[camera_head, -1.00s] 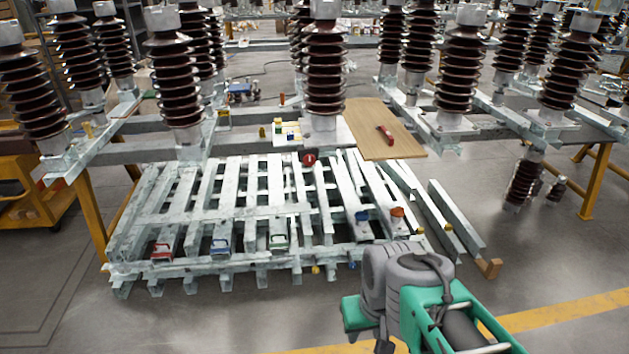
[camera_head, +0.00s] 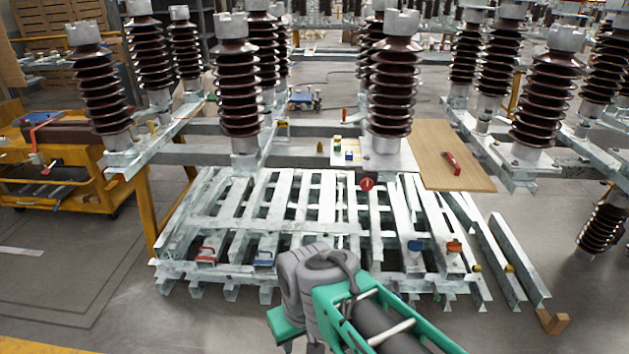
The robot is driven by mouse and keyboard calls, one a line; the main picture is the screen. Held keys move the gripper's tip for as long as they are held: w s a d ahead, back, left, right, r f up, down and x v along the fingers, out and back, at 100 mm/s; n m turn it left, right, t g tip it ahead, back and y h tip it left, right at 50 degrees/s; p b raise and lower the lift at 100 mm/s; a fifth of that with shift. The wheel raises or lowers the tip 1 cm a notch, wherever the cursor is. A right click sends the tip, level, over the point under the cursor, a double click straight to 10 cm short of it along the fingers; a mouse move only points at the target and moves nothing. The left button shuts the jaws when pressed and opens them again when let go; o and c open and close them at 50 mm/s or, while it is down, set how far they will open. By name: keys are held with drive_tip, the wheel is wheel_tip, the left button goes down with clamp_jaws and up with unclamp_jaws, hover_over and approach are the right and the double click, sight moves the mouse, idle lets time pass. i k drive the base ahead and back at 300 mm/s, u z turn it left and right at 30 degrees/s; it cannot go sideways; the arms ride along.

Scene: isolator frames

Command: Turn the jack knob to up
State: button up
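A round red knob (camera_head: 367,184) with a pale mark on its face sits at the back edge of the slatted metal frame stack, just below an insulator. A blue knob (camera_head: 414,246) and an orange knob (camera_head: 454,247) sit at the stack's front right. No label is readable, so I cannot tell which one is the jack knob, nor how it is set. My grey and green arm rises from the bottom middle, in front of the stack. My gripper's fingers do not show, and nothing held shows.
Brown ribbed insulators (camera_head: 391,90) stand on metal beams behind and above the stack. A wooden board (camera_head: 440,140) carries a red handle (camera_head: 451,160). Red (camera_head: 207,254) and blue (camera_head: 264,258) handled items sit at the front left. A yellow cart (camera_head: 60,170) stands left. Floor is clear front left.

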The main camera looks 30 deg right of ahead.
sight(367, 183)
drive_tip(key=u, duration=0.25)
drive_tip(key=i, duration=1.05)
drive_tip(key=z, duration=0.2)
